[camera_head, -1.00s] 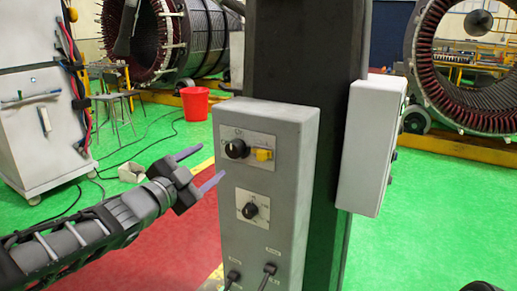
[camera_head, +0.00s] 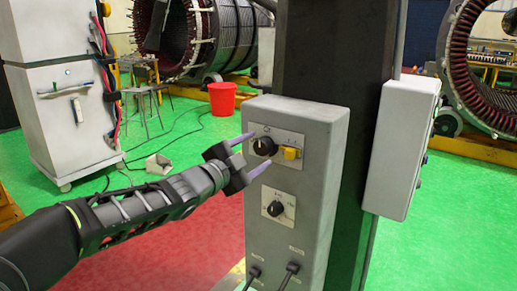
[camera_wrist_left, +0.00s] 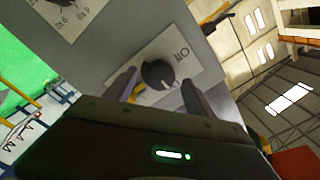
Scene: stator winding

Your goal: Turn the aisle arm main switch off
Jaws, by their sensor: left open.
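The grey control box (camera_head: 315,165) stands on a dark column. Its upper plate carries a round black knob (camera_head: 266,146) and a small yellow part (camera_head: 290,153). A lower plate carries a second black knob (camera_head: 275,208). My left gripper (camera_head: 254,151) is open at the upper knob, one finger above it and one below. In the left wrist view the upper knob (camera_wrist_left: 158,74) sits between the two spread fingertips (camera_wrist_left: 158,88), with a gap visible on each side. Lettering beside it seems to read OFF. My right gripper is not in view.
A pale box (camera_head: 403,150) is mounted on the column's right side. Cables leave the control box at its lower front. A red bucket (camera_head: 222,98) and a white cabinet (camera_head: 70,115) stand behind on the green floor.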

